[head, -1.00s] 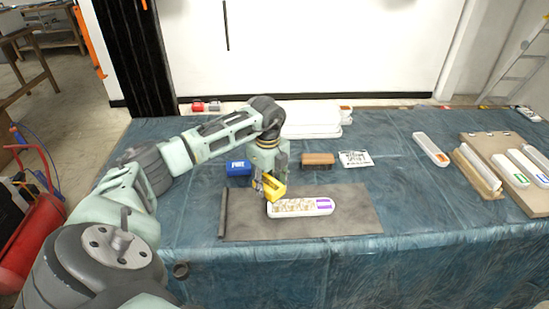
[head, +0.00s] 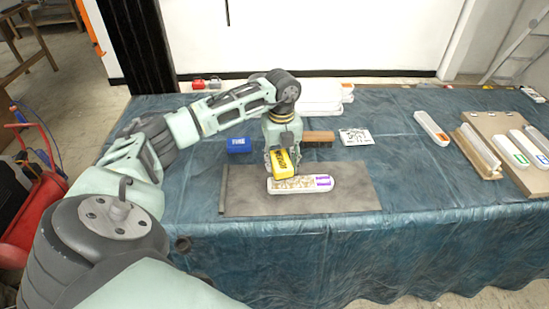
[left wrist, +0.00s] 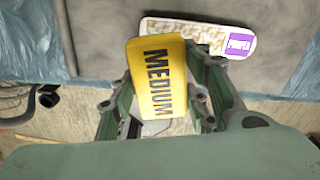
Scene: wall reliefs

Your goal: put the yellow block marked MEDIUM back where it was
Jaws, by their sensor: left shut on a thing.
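The yellow block marked MEDIUM (head: 283,165) is in my left gripper (head: 281,158), which is shut on it. The block is held above the left part of a white relief piece (head: 301,190) with a purple label. In the left wrist view the block (left wrist: 157,78) shows its dark MEDIUM lettering between the fingers of the left gripper (left wrist: 160,115). The white piece (left wrist: 200,35) lies beyond it there, partly hidden by the block. A blue block (head: 239,145) with pale lettering stands on the table behind and left. My right gripper is not in view.
A grey mat (head: 350,185) lies under the white piece, with a dark bar (head: 223,190) along its left edge. Behind are a brown brush-like block (head: 319,138) and a printed card (head: 356,137). A board (head: 505,150) with white pieces is at the right.

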